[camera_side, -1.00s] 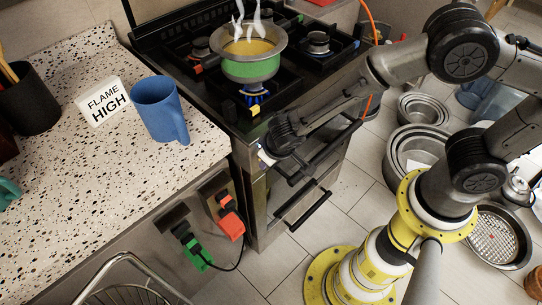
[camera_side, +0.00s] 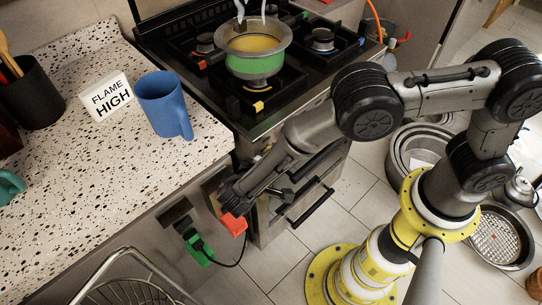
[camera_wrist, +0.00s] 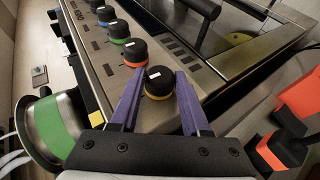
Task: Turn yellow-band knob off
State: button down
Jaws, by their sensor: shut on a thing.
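The yellow-band knob (camera_wrist: 158,84) is black with a yellow ring and a pale mark on its face. It sits at the near end of a knob row in the wrist view. My gripper (camera_wrist: 159,75) has its purple fingers on both sides of this knob and is shut on it. In the side view my gripper (camera_side: 232,196) is low at the stove's front left, and the knob is hidden there. A green-banded pot (camera_side: 254,60) of yellow liquid stands on the burner with a yellow tab (camera_side: 258,105). No flame shows under it.
Orange-, green- and blue-band knobs (camera_wrist: 135,53) continue the row. A red plug (camera_side: 233,224) and a green plug (camera_side: 199,251) are in the cabinet sockets close to my gripper. A blue mug (camera_side: 161,102) and a "FLAME HIGH" sign (camera_side: 107,97) stand on the speckled counter.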

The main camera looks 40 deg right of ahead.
dwell(0.6)
jog(key=shift+c, duration=1.9)
grip_release()
jog(key=v, duration=1.3)
jog(key=shift+s+a, duration=0.25)
jog(key=shift+a, duration=0.15)
